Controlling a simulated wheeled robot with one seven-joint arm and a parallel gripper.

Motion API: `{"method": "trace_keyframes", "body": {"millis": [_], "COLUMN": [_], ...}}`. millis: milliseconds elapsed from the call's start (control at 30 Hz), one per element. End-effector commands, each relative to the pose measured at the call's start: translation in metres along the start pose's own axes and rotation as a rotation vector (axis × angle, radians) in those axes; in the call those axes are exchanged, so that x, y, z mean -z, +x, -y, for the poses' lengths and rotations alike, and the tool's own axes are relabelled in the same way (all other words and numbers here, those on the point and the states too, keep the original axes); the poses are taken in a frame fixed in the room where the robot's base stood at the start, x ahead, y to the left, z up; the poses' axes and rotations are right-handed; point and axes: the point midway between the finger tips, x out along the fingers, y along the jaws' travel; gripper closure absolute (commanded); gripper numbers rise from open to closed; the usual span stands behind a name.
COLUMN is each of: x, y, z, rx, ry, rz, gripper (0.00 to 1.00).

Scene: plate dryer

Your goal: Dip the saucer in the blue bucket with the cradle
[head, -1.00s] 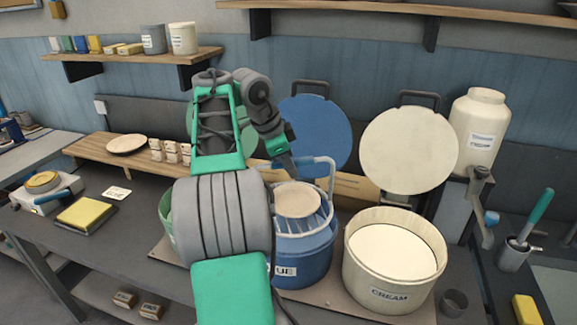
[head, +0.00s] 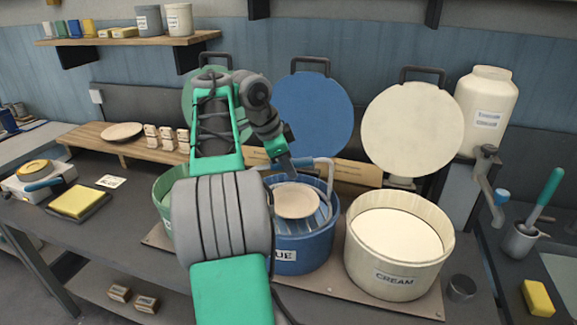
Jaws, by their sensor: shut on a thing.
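The blue bucket (head: 300,255) stands in the middle with its label partly hidden by my arm. The cradle, with a light blue handle (head: 331,172) and bars, sits in the bucket's mouth. The pale round saucer (head: 297,201) lies in the cradle at about the height of the bucket's rim. My gripper (head: 290,172) is shut on the cradle's handle above the saucer. Its fingertips are small and dark here, and the glaze level under the saucer is hidden.
The cream bucket (head: 385,270) stands open at right, and the green bucket (head: 163,200) at left is mostly behind my arm. Upright blue (head: 310,115), cream (head: 412,130) and green lids stand behind. A wooden board (head: 100,143) holds another plate (head: 121,131). A grey cup (head: 461,288) stands at right.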

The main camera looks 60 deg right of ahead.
Motion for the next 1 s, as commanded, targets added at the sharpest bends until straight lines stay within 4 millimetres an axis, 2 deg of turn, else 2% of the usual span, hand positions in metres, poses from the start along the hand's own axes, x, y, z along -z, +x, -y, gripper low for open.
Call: {"method": "trace_keyframes", "body": {"millis": [1000], "x": [-0.030], "y": [0.074], "z": [-0.016], "rx": [0.003], "ry": [0.002], "rz": [-0.001], "gripper": [1.00]}}
